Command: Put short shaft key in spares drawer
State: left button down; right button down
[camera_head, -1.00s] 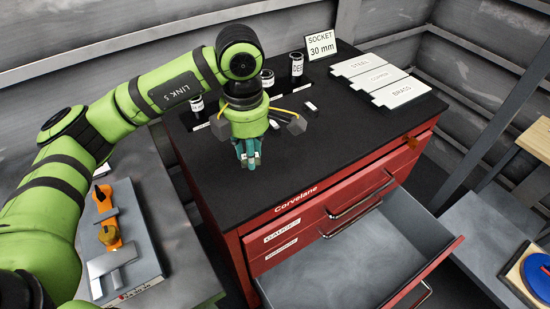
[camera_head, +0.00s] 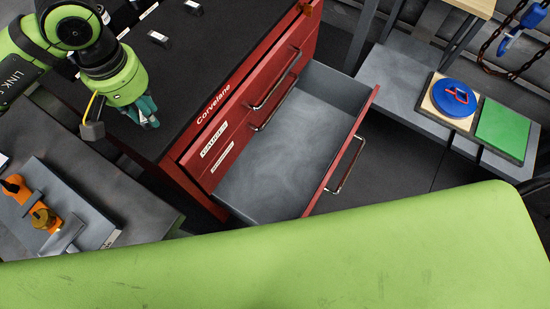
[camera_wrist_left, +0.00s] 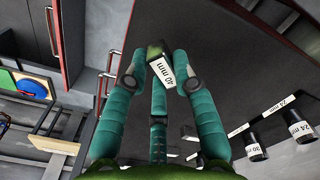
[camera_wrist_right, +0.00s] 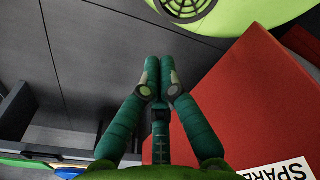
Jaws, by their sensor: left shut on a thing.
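My left gripper (camera_head: 146,116) is over the black top of the red cabinet, near its front edge. In the left wrist view its fingers (camera_wrist_left: 160,65) are shut on a small dark key (camera_wrist_left: 163,71) with a white "40 mm" label. An open, empty grey drawer (camera_head: 285,150) sticks out of the cabinet, right of the left gripper. In the right wrist view my right gripper (camera_wrist_right: 158,75) has its fingertips together with nothing seen between them. It is beside a red panel (camera_wrist_right: 235,95) with a white label (camera_wrist_right: 275,170), partly cut off, reading "SPARE".
Two small blocks (camera_head: 158,38) (camera_head: 192,7) lie on the cabinet top. A side bench (camera_head: 90,165) with orange clamps is at left. A low shelf at right holds a blue disc (camera_head: 453,97) and a green pad (camera_head: 503,128). My own green arm link crosses the bottom.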

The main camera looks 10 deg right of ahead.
aim_at(297, 160)
jog(key=i+l, duration=0.1)
jog(key=l, duration=0.75)
jog(key=i+l, duration=0.15)
jog(key=l, duration=0.25)
jog(key=i+l, duration=0.1)
jog(key=l, duration=0.3)
jog(key=i+l, duration=0.1)
jog(key=l, duration=0.3)
